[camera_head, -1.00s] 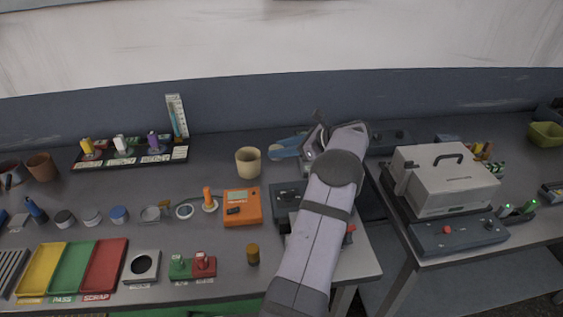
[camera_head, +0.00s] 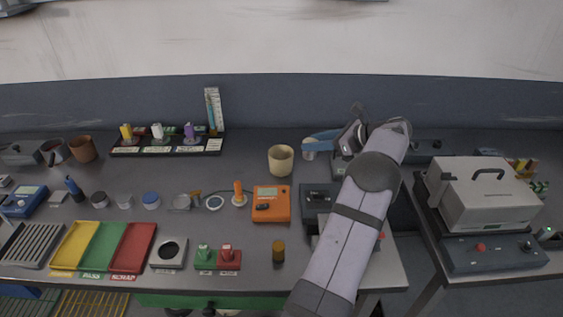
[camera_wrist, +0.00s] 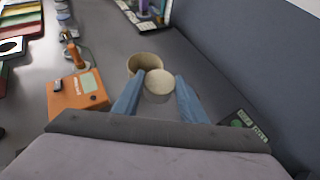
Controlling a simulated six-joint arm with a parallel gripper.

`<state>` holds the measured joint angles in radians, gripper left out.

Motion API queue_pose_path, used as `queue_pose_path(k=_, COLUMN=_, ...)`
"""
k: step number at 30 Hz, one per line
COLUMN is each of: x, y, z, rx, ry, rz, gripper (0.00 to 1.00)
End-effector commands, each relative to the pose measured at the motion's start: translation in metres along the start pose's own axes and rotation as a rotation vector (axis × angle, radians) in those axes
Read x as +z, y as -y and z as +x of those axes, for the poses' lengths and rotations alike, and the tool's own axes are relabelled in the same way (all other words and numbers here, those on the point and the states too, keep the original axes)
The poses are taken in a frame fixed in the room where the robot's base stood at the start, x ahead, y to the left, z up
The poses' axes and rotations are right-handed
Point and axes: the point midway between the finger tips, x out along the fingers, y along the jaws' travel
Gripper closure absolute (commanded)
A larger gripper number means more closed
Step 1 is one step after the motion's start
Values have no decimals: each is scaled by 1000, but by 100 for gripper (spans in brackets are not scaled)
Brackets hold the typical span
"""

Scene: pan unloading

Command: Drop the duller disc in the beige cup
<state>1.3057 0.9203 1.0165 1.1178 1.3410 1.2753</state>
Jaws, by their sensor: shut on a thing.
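The beige cup (camera_head: 281,160) stands upright on the table, left of my gripper (camera_head: 308,145) in the head view. In the wrist view the cup (camera_wrist: 140,62) shows its open mouth just beyond the fingertips. My gripper (camera_wrist: 160,84) is shut on a pale, matte disc (camera_wrist: 159,81), held between the two blue fingers. The disc is above the table and partly overlaps the cup's right side in that view; it is beside the cup in the head view. Whether another disc is in view to compare it with, I cannot tell.
An orange meter (camera_head: 271,204) lies in front of the cup. An orange-handled tool (camera_head: 239,194) stands to its left. A black rack with coloured pieces (camera_head: 168,150) is at the back left. The table between the rack and the cup is clear.

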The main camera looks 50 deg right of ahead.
Motion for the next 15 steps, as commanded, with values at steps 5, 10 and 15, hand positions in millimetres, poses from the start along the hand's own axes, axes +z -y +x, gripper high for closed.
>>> queue_pose_path(k=5, x=0, y=0, z=0, rx=0, ry=1, rz=0, gripper=92)
queue_pose_path(k=10, x=2, y=0, z=0, rx=0, ry=1, rz=-1, gripper=92)
queue_pose_path(k=15, x=16, y=-3, z=-1, rx=10, ry=1, rz=-6, gripper=92)
